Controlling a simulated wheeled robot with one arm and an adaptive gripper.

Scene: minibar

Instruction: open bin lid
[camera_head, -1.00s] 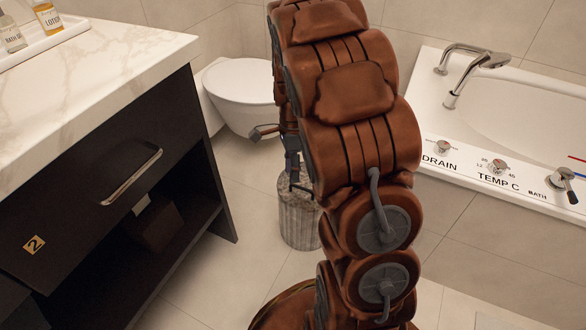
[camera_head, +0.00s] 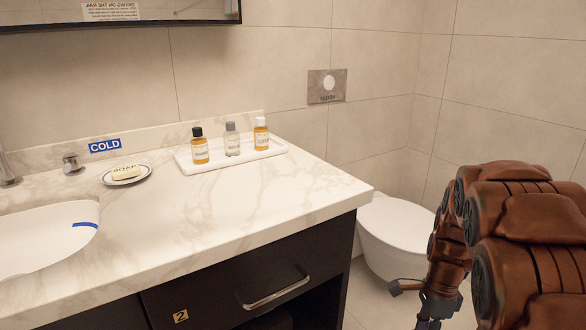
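The bin does not show in the current head view. My gripper (camera_head: 425,303) is at the lower right, at the end of my brown arm and to the right of the toilet's front in the picture. Only its upper part shows, and the lower part is cut off by the bottom edge. I cannot tell whether it is open or shut, or whether it touches anything.
A white toilet (camera_head: 398,235) stands between the counter and my arm. The marble counter (camera_head: 230,215) holds a tray (camera_head: 205,165) of 3 bottles, a soap dish (camera_head: 140,174) and a sink (camera_head: 40,240). A dark drawer (camera_head: 215,305) with a metal handle (camera_head: 277,289) is below.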

